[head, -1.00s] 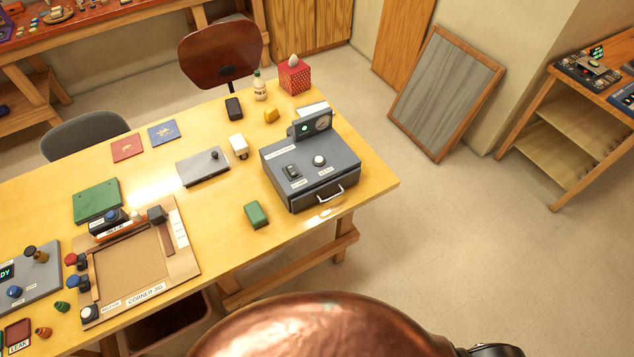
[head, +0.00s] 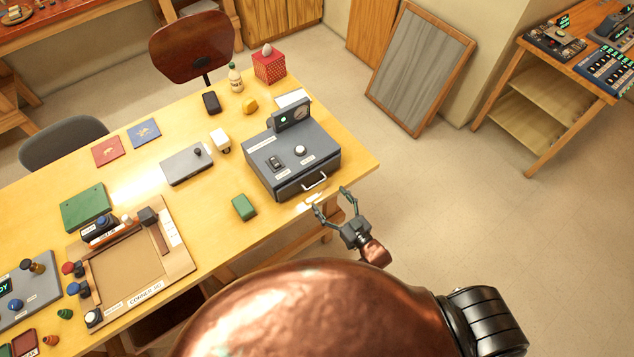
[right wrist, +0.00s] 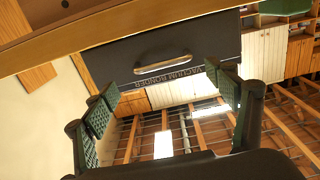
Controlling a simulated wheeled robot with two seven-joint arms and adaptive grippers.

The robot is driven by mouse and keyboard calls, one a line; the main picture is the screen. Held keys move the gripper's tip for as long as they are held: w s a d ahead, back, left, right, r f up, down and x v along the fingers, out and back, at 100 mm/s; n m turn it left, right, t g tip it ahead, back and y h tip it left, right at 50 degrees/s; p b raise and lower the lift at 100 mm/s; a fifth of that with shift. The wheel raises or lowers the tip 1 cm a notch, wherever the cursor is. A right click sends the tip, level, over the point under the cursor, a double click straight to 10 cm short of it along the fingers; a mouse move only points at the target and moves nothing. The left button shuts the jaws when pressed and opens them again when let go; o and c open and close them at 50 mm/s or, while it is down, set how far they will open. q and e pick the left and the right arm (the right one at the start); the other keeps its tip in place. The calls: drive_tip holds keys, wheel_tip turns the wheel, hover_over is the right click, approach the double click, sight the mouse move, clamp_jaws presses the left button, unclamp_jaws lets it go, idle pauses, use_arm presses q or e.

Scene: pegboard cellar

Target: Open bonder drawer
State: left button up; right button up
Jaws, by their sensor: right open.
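The vacuum bonder (head: 290,165) is a dark grey box with a gauge panel, a switch and a knob, at the right end of the yellow table. Its front drawer carries a silver handle (head: 315,181), and the drawer looks shut. In the right wrist view the handle (right wrist: 163,65) shows on the dark front, beyond and between my fingers. My right gripper (head: 334,200) is open and empty, just off the table's front edge, close to the handle but apart from it. It also shows in the right wrist view (right wrist: 160,95). My left gripper is not in view.
A green block (head: 244,207) lies left of the bonder on the table (head: 210,235). A corner jig (head: 180,262) and a grey plate (head: 187,168) stand farther left. The floor right of the table is clear. A framed panel (head: 420,70) leans on the wall.

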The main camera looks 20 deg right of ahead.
sight(317, 184)
drive_tip(key=x, duration=0.8)
drive_tip(key=shift+r+p, duration=0.15)
drive_tip(key=shift+p, duration=0.15)
drive_tip(key=c, duration=1.4)
drive_tip(key=shift+s, duration=0.1)
drive_tip(key=shift+s, duration=0.1)
